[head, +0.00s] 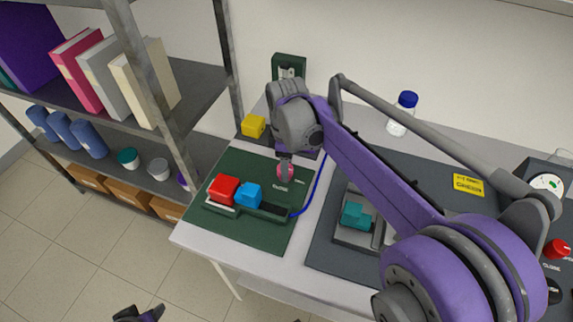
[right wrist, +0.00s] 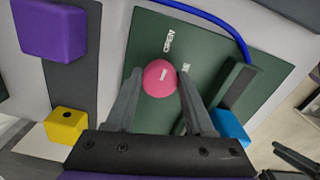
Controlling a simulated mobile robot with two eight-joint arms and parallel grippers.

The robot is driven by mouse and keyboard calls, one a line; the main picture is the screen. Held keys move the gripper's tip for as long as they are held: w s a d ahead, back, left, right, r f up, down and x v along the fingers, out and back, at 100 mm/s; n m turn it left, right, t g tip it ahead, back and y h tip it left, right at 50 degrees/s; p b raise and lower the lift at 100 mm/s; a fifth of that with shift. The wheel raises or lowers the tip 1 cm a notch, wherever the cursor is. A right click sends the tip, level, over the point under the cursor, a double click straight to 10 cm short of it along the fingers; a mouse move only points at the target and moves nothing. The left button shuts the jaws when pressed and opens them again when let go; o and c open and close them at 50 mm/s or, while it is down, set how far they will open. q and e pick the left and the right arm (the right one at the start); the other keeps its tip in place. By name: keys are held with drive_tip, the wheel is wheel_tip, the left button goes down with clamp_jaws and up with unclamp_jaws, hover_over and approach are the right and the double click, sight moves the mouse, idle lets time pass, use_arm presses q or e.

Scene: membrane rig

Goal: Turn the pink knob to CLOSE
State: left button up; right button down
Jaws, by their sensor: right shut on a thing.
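The pink knob (head: 285,171) stands on the dark green board (head: 232,168) on the table, beside a small white label. My right gripper (head: 286,160) points down at it. In the right wrist view the pink knob (right wrist: 160,78) sits between the two fingers of my right gripper (right wrist: 160,84), which is shut on it. The knob has a white mark on top. The label OPEN shows above it, and another label at its right is partly hidden. Part of my left gripper (head: 138,314) shows at the bottom edge, away from the table; its jaws are unclear.
A yellow cube (head: 253,125) stands behind. A white bottle with blue cap (head: 402,113) stands at the back.

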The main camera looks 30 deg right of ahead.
drive_tip(key=m, duration=0.8)
drive_tip(key=shift+s+a+m, duration=0.1)
drive_tip(key=shift+a+m, duration=0.05)
drive_tip(key=shift+m, duration=0.15)
drive_tip(key=m, duration=0.4)
drive_tip(key=shift+m+p, duration=0.3)
drive_tip(key=shift+p, duration=0.05)
drive_tip(key=m, duration=0.4)
drive_tip(key=shift+a, duration=0.15)
drive_tip(key=shift+m, duration=0.4)
drive_tip(key=shift+c, duration=1.3)
unclamp_jaws()
